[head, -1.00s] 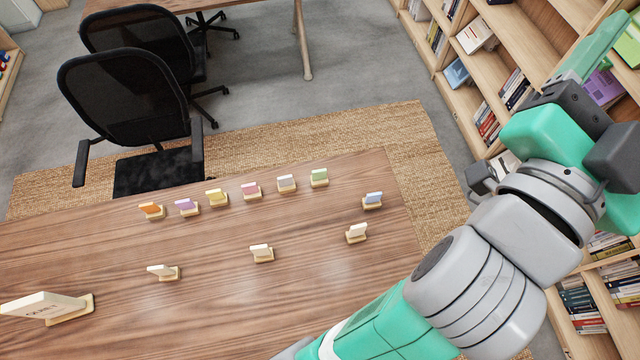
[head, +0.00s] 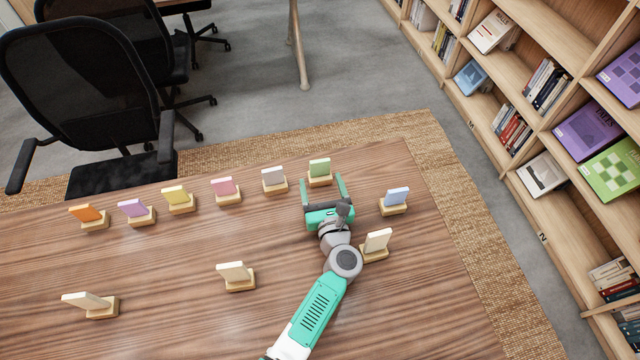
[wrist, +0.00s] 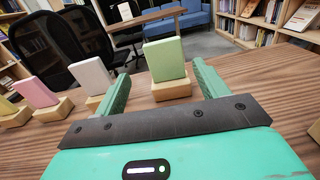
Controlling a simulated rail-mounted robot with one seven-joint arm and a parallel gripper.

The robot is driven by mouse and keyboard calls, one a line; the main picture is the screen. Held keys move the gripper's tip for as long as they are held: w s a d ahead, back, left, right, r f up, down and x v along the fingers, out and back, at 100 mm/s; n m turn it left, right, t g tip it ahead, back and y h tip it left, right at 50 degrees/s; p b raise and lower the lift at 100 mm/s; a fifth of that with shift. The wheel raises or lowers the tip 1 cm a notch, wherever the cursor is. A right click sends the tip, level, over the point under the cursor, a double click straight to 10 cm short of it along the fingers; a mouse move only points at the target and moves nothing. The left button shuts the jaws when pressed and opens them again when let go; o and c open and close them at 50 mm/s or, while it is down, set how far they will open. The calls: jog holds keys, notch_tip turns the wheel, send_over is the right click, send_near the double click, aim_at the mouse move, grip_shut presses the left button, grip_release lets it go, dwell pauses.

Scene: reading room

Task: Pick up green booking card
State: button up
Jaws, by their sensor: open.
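The green booking card (head: 319,168) stands upright in a small wooden holder (head: 320,181) at the right end of the back row on the table. My gripper (head: 321,182) is open and low over the table, on the near side of the card, with its fingers pointing at it. In the wrist view the green card (wrist: 165,60) stands in its holder (wrist: 171,89) between and just beyond the two green fingers (wrist: 157,82). The jaws are empty.
A grey-white card (head: 273,176) stands close to the left. Pink (head: 224,186), yellow, purple and orange cards continue leftward. A blue card (head: 397,196) and a cream card (head: 377,240) stand right of my gripper. The table (head: 180,270) is clear between holders.

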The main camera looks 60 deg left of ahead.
aim_at(320, 169)
jog(key=shift+b+x, duration=0.5)
jog(key=shift+x, duration=0.95)
jog(key=shift+w+a+b, duration=0.25)
jog(key=shift+a+b, duration=0.05)
jog(key=shift+b, duration=0.05)
jog(key=b+x, duration=0.1)
jog(key=x, duration=0.3)
jog(key=shift+w+a+r+b, duration=0.1)
jog(key=shift+w+a+b, duration=0.05)
jog(key=shift+w+b, duration=0.2)
jog(key=c, duration=1.1)
